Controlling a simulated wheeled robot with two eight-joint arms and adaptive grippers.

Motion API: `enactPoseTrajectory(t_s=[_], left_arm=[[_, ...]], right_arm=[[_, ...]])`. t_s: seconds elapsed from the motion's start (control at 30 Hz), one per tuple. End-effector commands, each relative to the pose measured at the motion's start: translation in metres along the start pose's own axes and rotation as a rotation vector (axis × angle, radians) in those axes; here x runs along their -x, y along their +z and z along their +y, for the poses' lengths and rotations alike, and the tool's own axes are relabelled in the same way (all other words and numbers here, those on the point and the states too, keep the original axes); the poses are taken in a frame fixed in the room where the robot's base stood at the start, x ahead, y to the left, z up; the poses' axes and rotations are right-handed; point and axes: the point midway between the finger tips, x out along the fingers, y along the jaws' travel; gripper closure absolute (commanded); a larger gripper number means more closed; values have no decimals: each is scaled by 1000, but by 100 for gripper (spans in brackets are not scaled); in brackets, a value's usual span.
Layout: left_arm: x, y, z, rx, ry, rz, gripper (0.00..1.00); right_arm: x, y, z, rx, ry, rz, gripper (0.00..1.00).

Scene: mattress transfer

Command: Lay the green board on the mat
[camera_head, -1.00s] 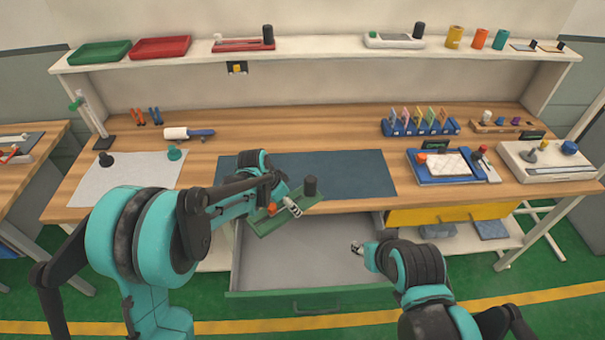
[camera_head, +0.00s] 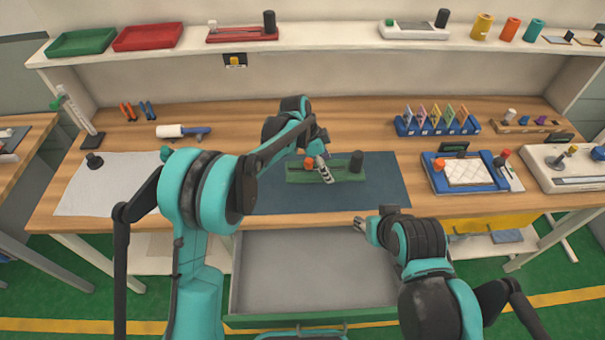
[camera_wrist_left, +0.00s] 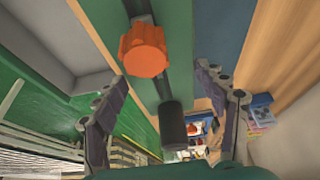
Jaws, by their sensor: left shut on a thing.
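The green board (camera_head: 344,174) is over the dark blue mat (camera_head: 388,192), level or nearly so; I cannot tell whether it touches the mat. It carries an orange knob (camera_head: 309,162) and a black cylinder (camera_head: 357,161). My left gripper (camera_head: 324,169) is shut on the board. In the left wrist view the board (camera_wrist_left: 176,82), orange knob (camera_wrist_left: 143,50) and black cylinder (camera_wrist_left: 172,125) show between the fingers of my left gripper (camera_wrist_left: 168,105). My right gripper (camera_head: 361,224) is empty in front of the table edge, over the open drawer; its opening is too small to judge.
The open grey drawer (camera_head: 312,275) juts out below the table front. A white sheet (camera_head: 110,190) lies left of the mat, and a blue tray (camera_head: 440,183) stands right of it. A blue rack (camera_head: 436,128) stands behind. The mat's right end is bare.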

Motion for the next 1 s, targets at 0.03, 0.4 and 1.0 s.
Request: enactPoseTrajectory(t_s=[0.03,0.4,1.0], left_arm=[[-2,11,-2,4,-1,0,88],[-17,104,-16,6,-2,1,88],[-58,141,-19,2,-1,0,88]], right_arm=[[-2,2,0,0,0,0,60],[-15,11,0,0,0,0,60],[-26,19,0,0,0,0,60]])
